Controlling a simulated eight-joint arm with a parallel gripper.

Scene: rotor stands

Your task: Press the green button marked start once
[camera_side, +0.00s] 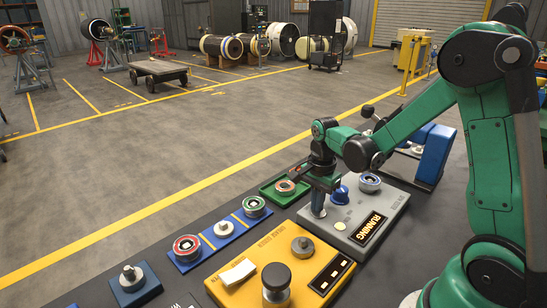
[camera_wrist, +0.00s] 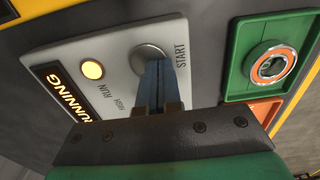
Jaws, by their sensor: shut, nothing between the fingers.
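The grey control panel (camera_side: 343,241) carries a lit display reading RUNNING (camera_side: 370,228) and a lit pale lamp (camera_side: 340,225). In the wrist view the panel (camera_wrist: 120,115) shows the word START beside a round grey rim (camera_wrist: 146,52). My gripper (camera_wrist: 158,64) is shut and empty, with its fingertips over that rim. They cover its middle, so I cannot see a green button face or tell whether it is pressed. In the side view my gripper (camera_side: 318,212) points down at the panel's left part, and its tips hide the button there too.
A blue knob (camera_side: 340,193) and a round fitting (camera_side: 369,182) stand on the panel's far part. A green tray (camera_side: 270,195) with a ringed part lies left of it. A yellow panel (camera_side: 232,283) with a dark knob (camera_side: 276,280) is in front.

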